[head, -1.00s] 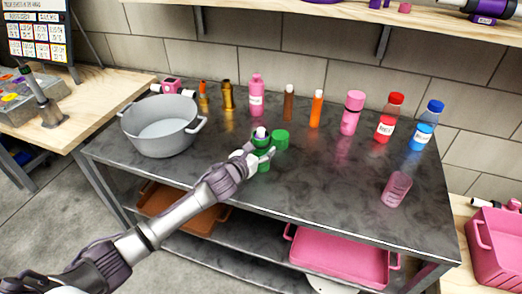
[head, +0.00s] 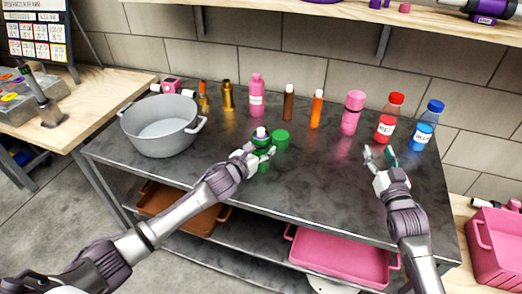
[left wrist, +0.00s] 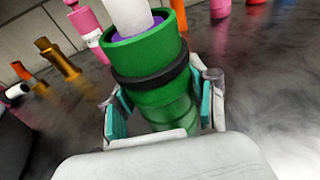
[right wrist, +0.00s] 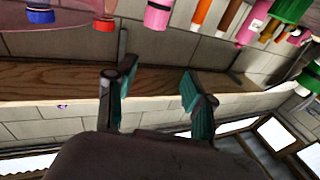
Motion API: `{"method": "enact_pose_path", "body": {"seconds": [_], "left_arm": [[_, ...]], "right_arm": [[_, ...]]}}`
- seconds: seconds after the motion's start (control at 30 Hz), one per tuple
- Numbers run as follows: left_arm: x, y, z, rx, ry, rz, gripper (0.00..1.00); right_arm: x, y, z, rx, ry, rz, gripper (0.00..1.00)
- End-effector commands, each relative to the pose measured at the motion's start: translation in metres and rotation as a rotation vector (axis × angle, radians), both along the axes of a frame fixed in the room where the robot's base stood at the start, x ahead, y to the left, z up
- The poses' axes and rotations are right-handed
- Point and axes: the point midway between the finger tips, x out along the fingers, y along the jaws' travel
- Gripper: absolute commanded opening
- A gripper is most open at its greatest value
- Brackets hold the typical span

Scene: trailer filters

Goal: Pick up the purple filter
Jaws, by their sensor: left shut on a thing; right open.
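A green cylinder (left wrist: 150,85) with a dark band stands on the dark metal table. Something purple (left wrist: 142,28) with a white top (left wrist: 130,12) sits inside its open upper end in the left wrist view; I take the purple part to be the purple filter. My left gripper (head: 262,157) is shut around the green cylinder, with teal pads on both sides of it in the left wrist view (left wrist: 162,110). My right gripper (head: 380,156) is open and empty over the right part of the table; its two fingers show apart in the right wrist view (right wrist: 150,88).
A green lid-like piece (head: 280,138) is beside the held cylinder. A grey pot (head: 160,148) is at the left. Along the back are a pink bottle (head: 257,95), an orange tube (head: 316,108), a red-capped bottle (head: 386,130) and a blue-capped bottle (head: 420,140).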

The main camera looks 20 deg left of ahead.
Motion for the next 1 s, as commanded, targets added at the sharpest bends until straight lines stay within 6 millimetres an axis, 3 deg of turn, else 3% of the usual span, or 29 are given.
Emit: {"method": "enact_pose_path", "body": {"seconds": [0.03, 0.1, 0.2, 0.33, 0.43, 0.57, 1.0], "left_arm": [[0.000, 0.000, -0.001, 0.000, 0.001, 0.001, 0.18], [0.000, 0.000, -0.001, 0.001, 0.002, 0.001, 0.18], [0.000, 0.000, -0.001, 0.001, 0.002, 0.001, 0.18], [0.000, 0.000, -0.001, 0.001, 0.002, 0.001, 0.18], [0.000, 0.000, -0.001, 0.001, 0.002, 0.001, 0.18], [0.000, 0.000, -0.001, 0.001, 0.002, 0.001, 0.18], [0.000, 0.000, -0.001, 0.001, 0.002, 0.001, 0.18]], "right_arm": [[-0.005, 0.043, 0.005, 0.000, 0.002, 0.078, 0.53], [-0.016, 0.094, 0.008, -0.004, 0.011, 0.176, 0.53], [-0.037, 0.155, 0.008, -0.020, 0.025, 0.296, 0.53], [-0.063, 0.208, 0.005, -0.042, 0.043, 0.409, 0.53], [-0.077, 0.231, 0.002, -0.055, 0.053, 0.461, 0.53], [-0.080, 0.247, 0.001, -0.064, 0.058, 0.489, 0.53], [-0.040, 0.291, 0.001, -0.064, 0.058, 0.490, 0.53]]}}
